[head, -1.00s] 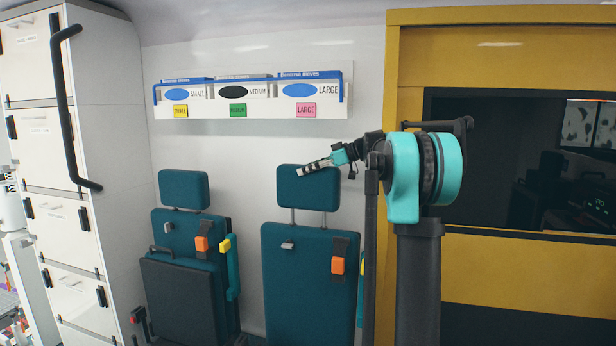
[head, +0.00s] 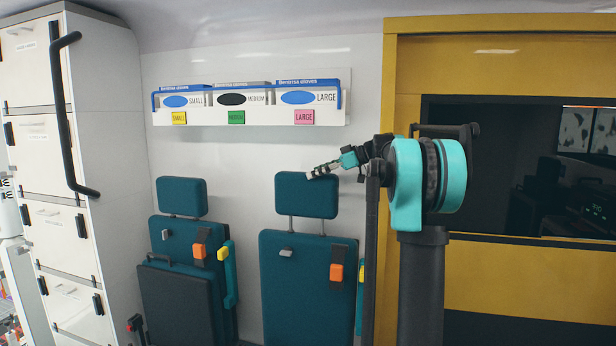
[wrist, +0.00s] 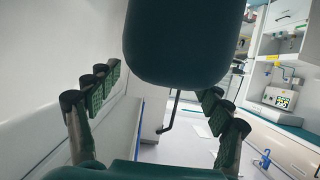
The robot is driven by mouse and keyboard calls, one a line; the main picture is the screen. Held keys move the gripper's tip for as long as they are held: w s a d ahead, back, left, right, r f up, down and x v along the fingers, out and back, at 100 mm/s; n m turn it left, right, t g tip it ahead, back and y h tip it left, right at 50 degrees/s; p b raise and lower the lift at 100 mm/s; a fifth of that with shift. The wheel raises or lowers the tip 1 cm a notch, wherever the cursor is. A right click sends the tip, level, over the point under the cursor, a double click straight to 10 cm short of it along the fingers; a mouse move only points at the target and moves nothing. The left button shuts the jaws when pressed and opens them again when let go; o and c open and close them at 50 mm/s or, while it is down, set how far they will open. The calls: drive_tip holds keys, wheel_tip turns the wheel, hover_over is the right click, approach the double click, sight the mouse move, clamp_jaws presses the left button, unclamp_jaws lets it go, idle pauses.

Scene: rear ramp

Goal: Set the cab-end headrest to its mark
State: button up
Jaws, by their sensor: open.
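The right headrest (head: 305,202), nearest the yellow wall, is a dark teal pad on two posts above its seat back. A gap shows between pad and seat back. My gripper (head: 319,170) is at the pad's upper right edge in the head view, with its fingers pointing left. In the wrist view my gripper (wrist: 160,85) is open, its fingers apart to left and right. The headrest (wrist: 185,45) fills the upper middle there and overlaps the right fingertip. I cannot tell whether they touch. I see no height mark on the posts.
A second teal headrest (head: 181,197) stands above the left seat. A glove rack (head: 248,105) hangs on the wall above. A white cabinet (head: 110,170) with a black handle is at the left. The yellow wall (head: 490,265) with a dark window is behind my arm.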

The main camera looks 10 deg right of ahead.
sight(338, 175)
drive_tip(key=v, duration=0.8)
drive_tip(key=shift+r, duration=0.1)
